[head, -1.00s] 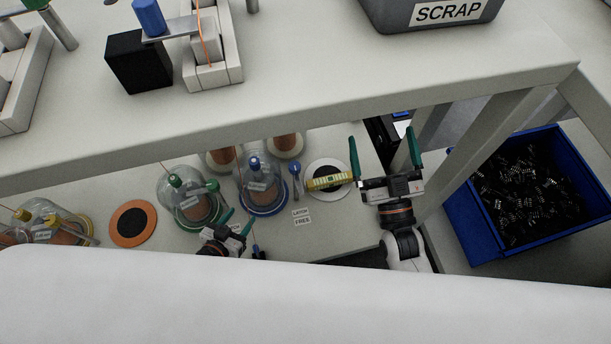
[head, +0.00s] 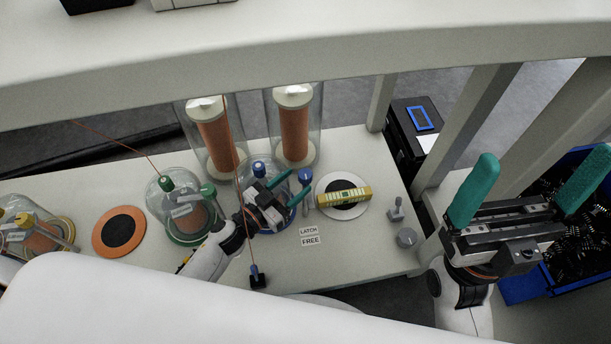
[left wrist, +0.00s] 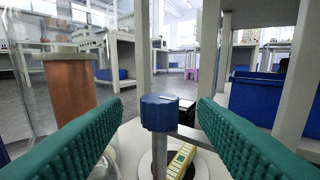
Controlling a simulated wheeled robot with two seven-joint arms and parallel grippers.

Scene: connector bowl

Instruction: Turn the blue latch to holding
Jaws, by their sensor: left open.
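The blue latch knob (head: 305,175) stands on a post beside the blue-ringed glass dome (head: 258,168). In the left wrist view the blue knob (left wrist: 160,112) is centred between the two green fingers, with a gap on each side and a grey bar reaching right below it. My left gripper (head: 292,187) is open and close to the knob, in front of the dome. My right gripper (head: 528,187) is open and empty at the right, away from the latch. The labels LATCH (head: 308,231) and FREE (head: 310,241) lie in front of the post.
A yellow-green part (head: 343,196) lies on a white disc (head: 327,210) right of the latch. A green-ringed dome (head: 160,205) and an orange disc (head: 108,247) are at the left. Copper coils (head: 294,135) stand behind. A blue bin (head: 520,291) with black pieces is behind my right gripper.

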